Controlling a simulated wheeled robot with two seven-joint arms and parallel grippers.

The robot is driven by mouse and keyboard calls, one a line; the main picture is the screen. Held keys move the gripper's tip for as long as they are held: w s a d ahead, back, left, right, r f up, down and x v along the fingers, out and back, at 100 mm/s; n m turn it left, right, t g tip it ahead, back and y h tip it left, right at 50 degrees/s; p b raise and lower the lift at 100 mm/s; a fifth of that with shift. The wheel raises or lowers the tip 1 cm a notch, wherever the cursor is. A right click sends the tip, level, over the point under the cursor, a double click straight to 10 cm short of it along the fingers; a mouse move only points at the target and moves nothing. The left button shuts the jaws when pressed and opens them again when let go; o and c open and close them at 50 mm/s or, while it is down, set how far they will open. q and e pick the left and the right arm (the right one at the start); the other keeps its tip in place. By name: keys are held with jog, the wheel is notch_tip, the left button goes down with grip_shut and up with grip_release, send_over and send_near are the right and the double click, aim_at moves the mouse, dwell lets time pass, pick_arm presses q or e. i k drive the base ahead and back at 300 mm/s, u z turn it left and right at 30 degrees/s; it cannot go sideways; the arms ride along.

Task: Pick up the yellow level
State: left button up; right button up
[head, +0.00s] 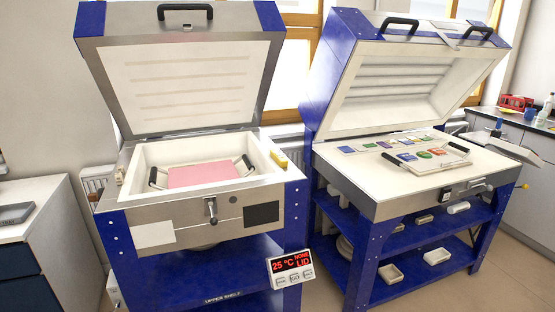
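A small yellow block (279,158), which looks like the yellow level, sits on the right rim of the left kiln (165,237). It is small in the view and I cannot make out any vial or marking on it. Nothing touches it from above. Neither of my grippers shows in the head view.
The left kiln's lid (180,85) stands open; inside lies a pink sheet (200,173) on a tray with black handles. The right kiln's lid (405,85) is open over coloured pieces (388,144) and a handled tray (457,161). A display (290,268) hangs at front.

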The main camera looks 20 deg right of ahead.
aim_at(280, 161)
jog(key=z, duration=1.85)
jog(key=i, duration=1.7)
jog(key=u, duration=1.8)
